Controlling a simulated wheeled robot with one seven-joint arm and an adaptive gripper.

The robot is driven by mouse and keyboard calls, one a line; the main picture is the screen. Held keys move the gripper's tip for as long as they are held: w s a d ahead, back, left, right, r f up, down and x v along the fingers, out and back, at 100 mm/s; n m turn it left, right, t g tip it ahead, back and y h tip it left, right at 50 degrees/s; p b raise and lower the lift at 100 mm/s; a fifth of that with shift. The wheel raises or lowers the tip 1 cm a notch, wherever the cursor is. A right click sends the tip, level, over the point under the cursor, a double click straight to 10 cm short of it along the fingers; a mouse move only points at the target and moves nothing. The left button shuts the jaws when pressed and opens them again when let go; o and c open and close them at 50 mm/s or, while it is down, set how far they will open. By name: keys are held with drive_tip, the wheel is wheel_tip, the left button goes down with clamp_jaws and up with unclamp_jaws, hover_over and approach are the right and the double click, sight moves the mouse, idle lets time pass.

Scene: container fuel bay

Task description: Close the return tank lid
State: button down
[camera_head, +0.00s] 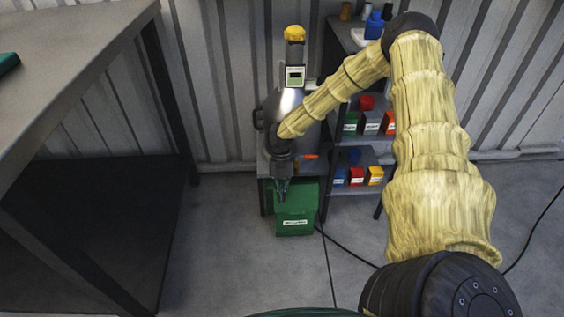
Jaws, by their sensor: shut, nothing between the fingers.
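A green box-shaped container (301,208) with a white label stands low under the front of the silver tank; the label is too small to read. It may be the return tank, but I cannot tell for sure. Its upper left part is hidden behind my gripper (281,197). My gripper points down in front of it, shut and empty. I cannot tell whether it touches the container, or whether a lid there is open or closed.
A silver tank (291,97) with a yellow cap (294,33) and a small display stands behind my gripper. Shelves with coloured bins (356,176) stand to its right. A grey table (70,60) fills the left. A cable (345,249) crosses the floor.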

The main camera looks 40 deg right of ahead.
drive_tip(key=shift+w+d+f+p, duration=0.1)
drive_tip(key=shift+w+d+p, duration=0.1)
drive_tip(key=shift+w+d, duration=0.4)
drive_tip(key=shift+w+d+p, duration=0.15)
drive_tip(key=shift+w+d, duration=0.1)
drive_tip(key=shift+w, duration=0.5)
wheel_tip(320, 180, up, 10)
idle(0.4)
